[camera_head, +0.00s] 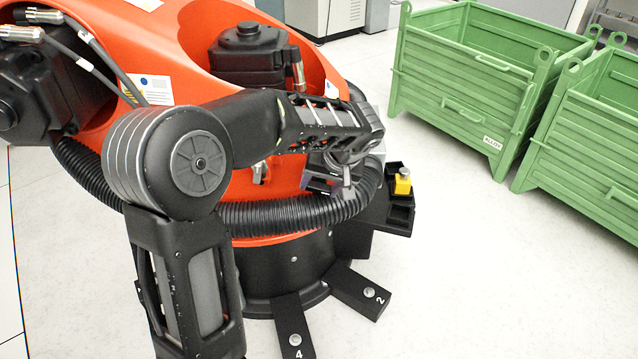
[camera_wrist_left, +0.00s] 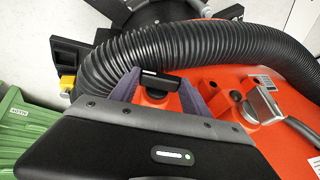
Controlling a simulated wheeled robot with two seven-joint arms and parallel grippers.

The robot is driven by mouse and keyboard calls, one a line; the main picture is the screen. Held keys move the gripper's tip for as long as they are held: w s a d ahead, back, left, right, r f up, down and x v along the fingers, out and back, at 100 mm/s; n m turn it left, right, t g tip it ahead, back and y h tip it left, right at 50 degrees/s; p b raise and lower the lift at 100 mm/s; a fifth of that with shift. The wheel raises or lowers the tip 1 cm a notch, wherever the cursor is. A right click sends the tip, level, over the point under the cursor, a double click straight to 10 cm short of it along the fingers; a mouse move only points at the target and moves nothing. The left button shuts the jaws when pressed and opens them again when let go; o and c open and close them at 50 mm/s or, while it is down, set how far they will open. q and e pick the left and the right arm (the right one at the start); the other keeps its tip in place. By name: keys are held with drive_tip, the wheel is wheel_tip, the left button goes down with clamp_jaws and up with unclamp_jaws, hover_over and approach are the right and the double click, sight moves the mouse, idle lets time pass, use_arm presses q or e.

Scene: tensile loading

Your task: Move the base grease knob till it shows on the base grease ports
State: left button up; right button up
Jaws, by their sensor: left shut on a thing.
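My left gripper (camera_head: 335,182) is low against the side of the orange robot base (camera_head: 283,206), just above the black ribbed hose. In the left wrist view its two fingers (camera_wrist_left: 159,88) stand either side of a small dark piece with a pale edge (camera_wrist_left: 160,74), in front of the orange surface. The gripper is shut on this piece, which I take to be the base grease knob; it is mostly hidden and its marking cannot be read. I cannot pick out the base grease ports for certain. My right gripper is not in view.
The black ribbed hose (camera_head: 270,215) curves around the orange base, close to my left gripper. A yellow block (camera_head: 403,182) sits on a black bracket (camera_head: 399,221) to the right. Green crates (camera_head: 465,105) stand at the upper right. The floor between is clear.

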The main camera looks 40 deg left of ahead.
use_arm(q)
drive_tip(key=shift+y, duration=0.3)
drive_tip(key=o, duration=1.4)
drive_tip(key=p+v, duration=0.2)
drive_tip(key=v, duration=0.5)
drive_tip(key=shift+d+r, duration=0.2)
drive_tip(key=shift+r, duration=0.15)
